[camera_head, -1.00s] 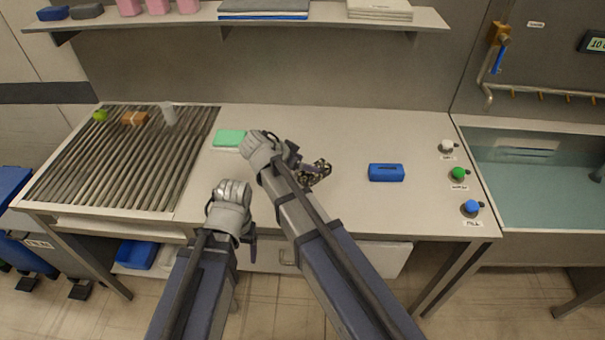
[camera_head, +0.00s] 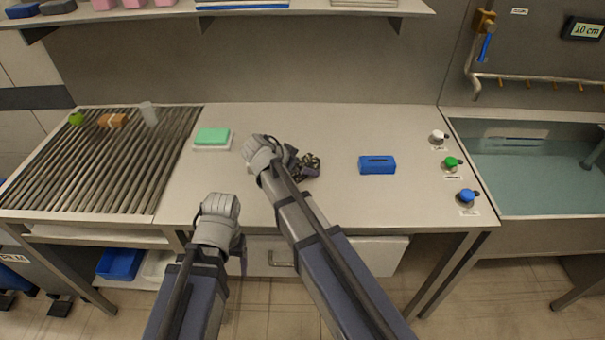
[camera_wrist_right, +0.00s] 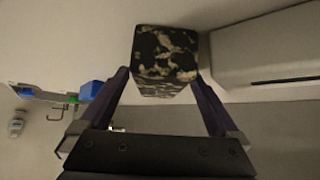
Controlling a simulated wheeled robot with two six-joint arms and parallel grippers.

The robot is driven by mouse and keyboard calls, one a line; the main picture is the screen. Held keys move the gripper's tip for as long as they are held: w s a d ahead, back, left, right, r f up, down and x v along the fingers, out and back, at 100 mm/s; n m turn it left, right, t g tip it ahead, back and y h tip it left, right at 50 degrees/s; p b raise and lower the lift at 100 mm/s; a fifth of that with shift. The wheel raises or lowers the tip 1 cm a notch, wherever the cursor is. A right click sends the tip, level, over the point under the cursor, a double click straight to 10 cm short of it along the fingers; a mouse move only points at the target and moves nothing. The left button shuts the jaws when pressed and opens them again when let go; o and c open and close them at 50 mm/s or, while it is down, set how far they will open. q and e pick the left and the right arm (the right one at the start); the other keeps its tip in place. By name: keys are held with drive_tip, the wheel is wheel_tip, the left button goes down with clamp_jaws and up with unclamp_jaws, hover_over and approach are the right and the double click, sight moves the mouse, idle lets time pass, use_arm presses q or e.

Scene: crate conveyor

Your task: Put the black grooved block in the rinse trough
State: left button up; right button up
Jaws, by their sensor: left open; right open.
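A black block with cream patches (camera_head: 312,166) lies on the table, partly hidden by my right gripper (camera_head: 296,162). In the right wrist view the block (camera_wrist_right: 165,55) sits between and just beyond the tips of the open right fingers (camera_wrist_right: 162,80). The fingers look apart from it, and I cannot make out a groove. My left gripper (camera_head: 242,250) is open and empty, low by the table's front edge, its fingers mostly hidden. The rinse trough (camera_head: 555,236) stands to the right of the table and holds water.
A blue slotted block (camera_head: 377,165) lies right of the black block. Three knobs, white, green (camera_head: 451,163) and blue, stand near the table's right edge. A green sponge-like block (camera_head: 212,136) lies left. A slatted rack (camera_head: 100,165) holds small items. A shelf (camera_head: 300,10) overhangs the back.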

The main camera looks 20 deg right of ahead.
drive_tip(key=shift+r, duration=0.1)
drive_tip(key=shift+c, duration=0.2)
clamp_jaws()
idle(0.5)
